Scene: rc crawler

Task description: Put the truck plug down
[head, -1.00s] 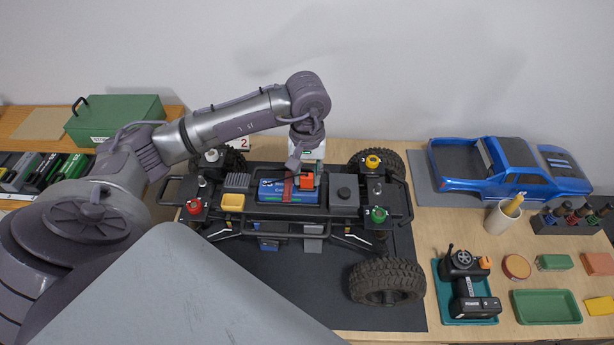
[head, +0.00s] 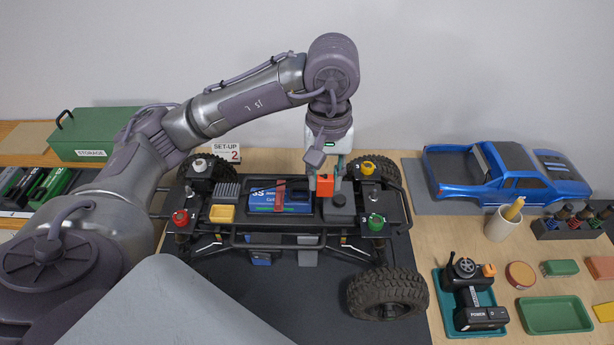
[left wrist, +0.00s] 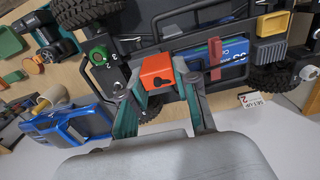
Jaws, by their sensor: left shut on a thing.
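The truck plug is an orange block (head: 325,185) near the right end of the blue battery (head: 272,198) on the truck chassis. My left gripper (head: 332,172) is shut on it from above. In the left wrist view the orange plug (left wrist: 156,70) sits between the two teal fingertips. A dark cable runs from the plug over the battery. The battery lies in the chassis under a red strap (head: 280,200). I cannot tell whether the plug touches the chassis. My right gripper is not in view.
A black round-topped box (head: 339,203) is close beside the plug. Coloured wheel-corner knobs, such as the green one (head: 376,221) and yellow one (head: 367,168), stand on the chassis. The blue truck body (head: 505,175) is at right.

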